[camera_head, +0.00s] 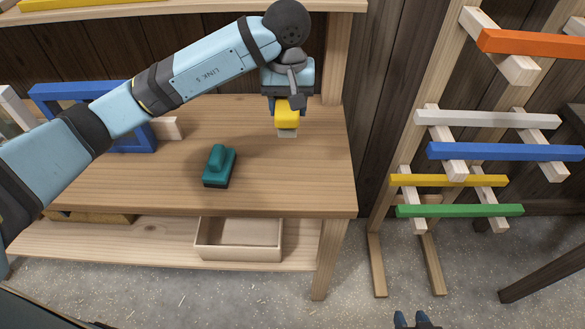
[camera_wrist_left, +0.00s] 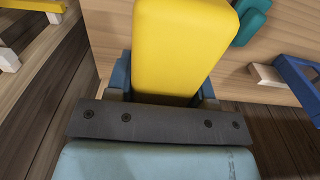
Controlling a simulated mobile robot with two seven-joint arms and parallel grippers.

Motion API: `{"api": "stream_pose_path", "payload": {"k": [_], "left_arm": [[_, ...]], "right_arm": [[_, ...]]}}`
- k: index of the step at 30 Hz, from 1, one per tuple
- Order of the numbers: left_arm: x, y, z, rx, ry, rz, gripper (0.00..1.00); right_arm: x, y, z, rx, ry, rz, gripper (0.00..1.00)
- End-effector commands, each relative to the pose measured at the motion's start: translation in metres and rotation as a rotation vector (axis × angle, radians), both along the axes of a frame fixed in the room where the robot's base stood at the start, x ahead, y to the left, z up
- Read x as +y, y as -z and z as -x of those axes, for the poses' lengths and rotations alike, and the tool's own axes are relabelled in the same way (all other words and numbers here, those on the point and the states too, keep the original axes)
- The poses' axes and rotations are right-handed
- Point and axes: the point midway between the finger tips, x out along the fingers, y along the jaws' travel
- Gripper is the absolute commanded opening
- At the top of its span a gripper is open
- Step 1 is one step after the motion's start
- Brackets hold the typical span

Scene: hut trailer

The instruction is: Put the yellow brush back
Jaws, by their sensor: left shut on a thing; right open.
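The yellow brush (camera_head: 287,117) is a yellow block with a pale underside. My left gripper (camera_head: 288,101) is shut on it from above, over the right end of the wooden workbench (camera_head: 310,180). I cannot tell whether its underside touches the bench top. The brush (camera_wrist_left: 180,45) fills the top middle of the left wrist view, between the fingers of my left gripper (camera_wrist_left: 163,95). My right gripper (camera_head: 412,319) is open and empty at the bottom edge of the head view, with only its tips showing.
A teal brush (camera_head: 219,166) stands on the bench, left and in front of the yellow one. A blue frame (camera_head: 143,137) lies at the back left. An open wooden box (camera_head: 240,252) sits on the lower shelf. A rack with coloured bars (camera_head: 505,152) stands right of the bench.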

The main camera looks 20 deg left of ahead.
Motion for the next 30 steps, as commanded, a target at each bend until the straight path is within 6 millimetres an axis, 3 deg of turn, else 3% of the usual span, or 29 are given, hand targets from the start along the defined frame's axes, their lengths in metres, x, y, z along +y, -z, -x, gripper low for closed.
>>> {"api": "stream_pose_path", "payload": {"k": [15,25,30], "left_arm": [[0.0,0.127,0.001,0.006,-0.006,0.001,0.27],[0.0,0.158,0.001,0.003,-0.004,0.0,0.27],[0.0,0.184,0.001,0.003,-0.005,0.0,0.27]], "right_arm": [[0.001,-0.009,0.002,-0.003,-0.005,0.006,0.43],[0.0,-0.008,0.003,-0.002,-0.006,0.011,0.43],[-0.002,-0.011,0.003,-0.005,-0.007,0.014,0.43]]}}
